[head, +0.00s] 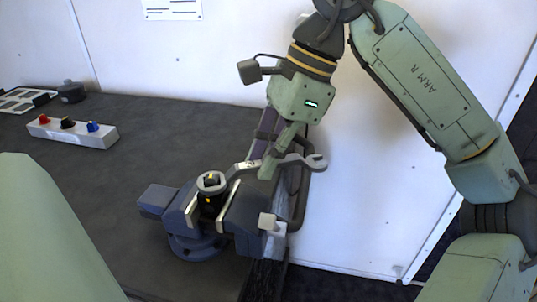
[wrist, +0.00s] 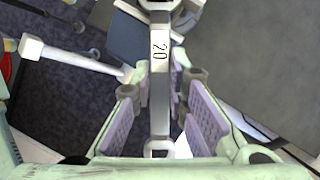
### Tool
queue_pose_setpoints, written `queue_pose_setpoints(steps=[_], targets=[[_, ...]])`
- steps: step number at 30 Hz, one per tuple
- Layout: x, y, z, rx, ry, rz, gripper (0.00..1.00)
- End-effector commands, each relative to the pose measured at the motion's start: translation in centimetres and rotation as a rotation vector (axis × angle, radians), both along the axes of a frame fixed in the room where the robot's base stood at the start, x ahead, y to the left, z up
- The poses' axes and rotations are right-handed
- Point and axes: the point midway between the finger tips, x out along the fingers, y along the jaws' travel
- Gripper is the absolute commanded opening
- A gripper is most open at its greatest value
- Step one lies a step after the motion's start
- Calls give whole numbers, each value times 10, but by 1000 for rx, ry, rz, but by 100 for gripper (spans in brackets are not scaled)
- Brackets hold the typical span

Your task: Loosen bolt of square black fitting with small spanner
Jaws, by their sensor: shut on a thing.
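My gripper (head: 270,168) is shut on a grey spanner (head: 300,161) by its handle, above the right side of the vise. One end points right, clear of everything. The other end reaches left to the top of the black fitting (head: 209,203), which is clamped upright in the vise. That end appears to lie around or on the fitting's top.
The blue-grey vise (head: 247,222) stands at the dark bench's right edge, its pale handle (head: 268,221) sticking out in front. A white box with red, black and blue knobs (head: 70,130) lies back left. A white wall stands close behind. The bench's left middle is clear.

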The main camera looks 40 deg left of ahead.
Motion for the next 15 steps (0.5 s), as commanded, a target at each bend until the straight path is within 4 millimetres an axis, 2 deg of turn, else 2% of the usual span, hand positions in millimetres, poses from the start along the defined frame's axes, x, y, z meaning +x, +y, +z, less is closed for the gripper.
queue_pose_setpoints(steps=[15], targets=[[13, 29, 1, -3, -2, 352, 0]])
